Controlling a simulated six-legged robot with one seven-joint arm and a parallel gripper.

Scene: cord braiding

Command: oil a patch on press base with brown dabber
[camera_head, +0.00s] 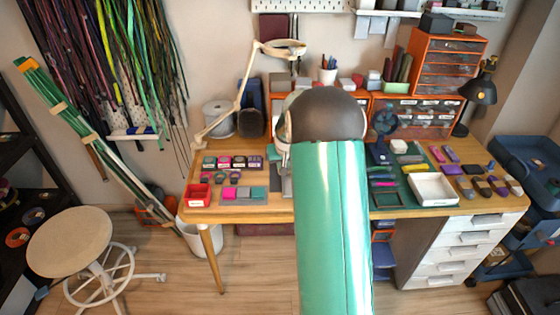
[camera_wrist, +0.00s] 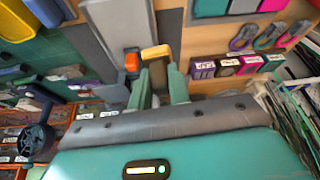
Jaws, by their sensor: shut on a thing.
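My gripper (camera_wrist: 160,84) shows in the wrist view with its two green fingers closed around a small dabber (camera_wrist: 156,53). The dabber has a tan end and a darker brown body between the fingers. Beyond it lies a light grey metal plate (camera_wrist: 118,25), which looks like the press base, with a darker grey surface around it. A small orange part (camera_wrist: 131,62) sits beside the dabber's tan end. I cannot tell whether the dabber touches the plate. In the head view my arm hides the gripper, the dabber and most of the press (camera_head: 284,165).
The wooden table (camera_head: 255,211) holds labelled blocks and a red bin (camera_head: 198,195) at left. A white tray (camera_head: 434,189) and green mat with tools lie at right. A lamp (camera_head: 236,100) stands at back left; orange drawers (camera_head: 445,62) stand at back right.

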